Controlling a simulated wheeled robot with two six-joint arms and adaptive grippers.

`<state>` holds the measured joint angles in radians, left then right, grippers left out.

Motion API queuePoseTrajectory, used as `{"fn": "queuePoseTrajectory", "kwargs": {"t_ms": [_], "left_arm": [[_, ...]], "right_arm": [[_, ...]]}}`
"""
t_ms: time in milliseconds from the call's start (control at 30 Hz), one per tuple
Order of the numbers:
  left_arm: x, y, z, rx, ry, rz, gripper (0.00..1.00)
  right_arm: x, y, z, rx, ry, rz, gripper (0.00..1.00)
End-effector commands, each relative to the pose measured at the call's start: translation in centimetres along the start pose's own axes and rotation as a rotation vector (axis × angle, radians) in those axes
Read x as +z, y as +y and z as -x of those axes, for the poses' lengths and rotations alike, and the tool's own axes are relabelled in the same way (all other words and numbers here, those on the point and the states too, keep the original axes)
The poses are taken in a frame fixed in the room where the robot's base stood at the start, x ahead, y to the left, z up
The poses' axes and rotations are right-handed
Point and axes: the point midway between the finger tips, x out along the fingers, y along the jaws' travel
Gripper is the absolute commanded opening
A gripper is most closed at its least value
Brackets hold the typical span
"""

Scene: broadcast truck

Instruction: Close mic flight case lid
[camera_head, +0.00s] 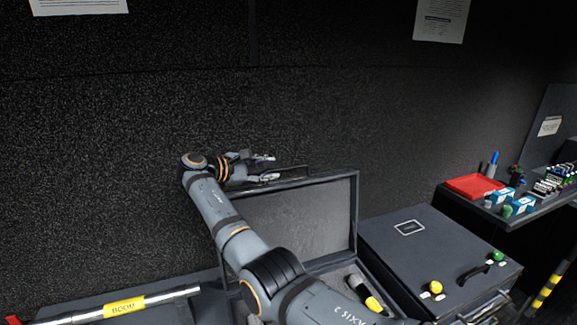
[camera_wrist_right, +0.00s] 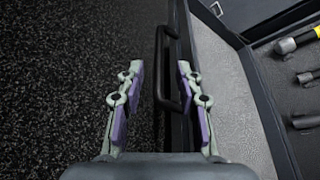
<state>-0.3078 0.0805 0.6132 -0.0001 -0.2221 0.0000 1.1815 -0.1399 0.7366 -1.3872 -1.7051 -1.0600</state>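The mic flight case lid (camera_head: 318,215) stands open and upright, its grey lining facing the camera. In the right wrist view the lid (camera_wrist_right: 225,85) runs along the right finger, with a black bar handle (camera_wrist_right: 160,70) on its outer side. My right gripper (camera_head: 268,167) is at the top left of the lid, behind its edge. In the wrist view its fingers (camera_wrist_right: 160,85) are open on either side of the handle, with visible gaps. A microphone with a yellow band (camera_head: 371,301) lies in the case; more microphones (camera_wrist_right: 300,40) show in the wrist view. My left gripper is out of view.
A closed dark case (camera_head: 430,250) with yellow and green knobs stands to the right. A boom pole (camera_head: 125,306) lies at lower left. A red tray (camera_head: 474,186) and small boxes are on a shelf at far right. A dark speckled wall (camera_head: 100,180) rises behind.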

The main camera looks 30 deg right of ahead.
Motion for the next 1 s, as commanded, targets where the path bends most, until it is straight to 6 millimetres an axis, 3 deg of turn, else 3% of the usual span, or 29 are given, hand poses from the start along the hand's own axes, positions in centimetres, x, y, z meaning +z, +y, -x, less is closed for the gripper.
{"fn": "queuePoseTrajectory", "kwargs": {"t_ms": [167,333,500,733,1000], "left_arm": [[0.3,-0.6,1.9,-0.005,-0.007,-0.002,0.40],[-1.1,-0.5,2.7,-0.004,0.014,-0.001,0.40],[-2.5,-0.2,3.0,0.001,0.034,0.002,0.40],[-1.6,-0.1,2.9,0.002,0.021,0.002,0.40],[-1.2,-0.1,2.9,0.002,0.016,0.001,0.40]], "right_arm": [[0.4,0.3,-4.0,-0.001,-0.004,0.002,0.36],[0.2,0.1,-6.9,-0.001,-0.003,0.003,0.36],[0.1,0.0,-8.2,-0.001,-0.002,0.000,0.36],[0.0,0.0,-8.3,0.000,-0.001,0.001,0.36],[0.0,0.0,-8.2,0.000,-0.001,0.001,0.02]]}}
